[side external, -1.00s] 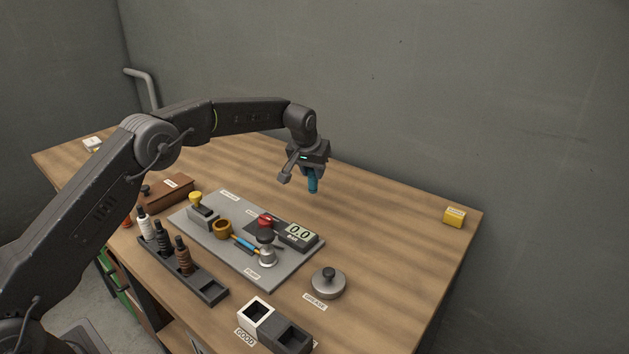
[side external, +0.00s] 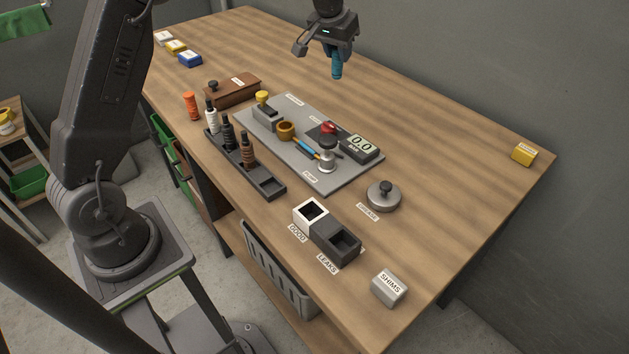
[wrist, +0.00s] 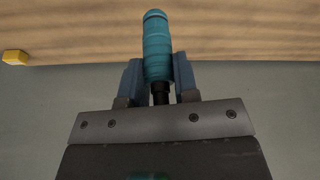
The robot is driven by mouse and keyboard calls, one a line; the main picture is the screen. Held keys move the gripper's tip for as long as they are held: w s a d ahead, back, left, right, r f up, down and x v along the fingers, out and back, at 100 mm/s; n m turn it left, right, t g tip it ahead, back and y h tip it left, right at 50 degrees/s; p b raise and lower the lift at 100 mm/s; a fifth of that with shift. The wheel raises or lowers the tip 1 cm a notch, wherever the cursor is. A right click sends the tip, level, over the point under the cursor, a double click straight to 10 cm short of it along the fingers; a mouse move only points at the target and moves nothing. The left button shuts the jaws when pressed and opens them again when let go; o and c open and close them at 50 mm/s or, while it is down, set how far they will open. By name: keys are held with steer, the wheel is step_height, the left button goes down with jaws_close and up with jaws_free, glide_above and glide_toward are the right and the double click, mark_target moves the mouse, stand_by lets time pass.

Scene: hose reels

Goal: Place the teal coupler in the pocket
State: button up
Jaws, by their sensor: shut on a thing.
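The teal coupler (side external: 337,70) is held upright below my gripper (side external: 337,57), in the air over the far part of the table behind the grey panel. In the wrist view the ribbed teal coupler (wrist: 157,45) sits between the two fingers of my gripper (wrist: 158,76), its narrow dark end toward the palm. A dark rack (side external: 225,158) holds white, black and brown bottle-shaped couplers in a row; its front-right pocket (side external: 269,186) is empty. Which pocket the task means is not marked.
The grey panel (side external: 345,176) carries a pump, a gauge and small parts. White GOOD (side external: 311,212) and dark LEAKS (side external: 338,241) boxes stand in front. Nearby are a round metal lidded pot (side external: 383,197), a SHIMS block (side external: 389,288) and a brown box (side external: 232,91).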

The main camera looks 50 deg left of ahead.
steer(key=s+d, duration=0.4)
steer(key=s, duration=0.5)
steer(key=s+d, duration=0.3)
steer(key=s, duration=0.6)
steer(key=s+d, duration=0.4)
steer(key=s, duration=0.5)
glide_above(317, 207)
steer(key=s, duration=0.2)
step_height(317, 207, down, 8)
steer(key=shift+w+d+f, duration=0.1)
steer(key=shift+f, duration=0.9)
steer(key=shift+w+d+f, duration=0.1)
steer(key=shift+f, duration=0.85)
steer(key=shift+f, duration=0.1)
steer(key=shift+f, duration=0.15)
steer(key=o, duration=1)
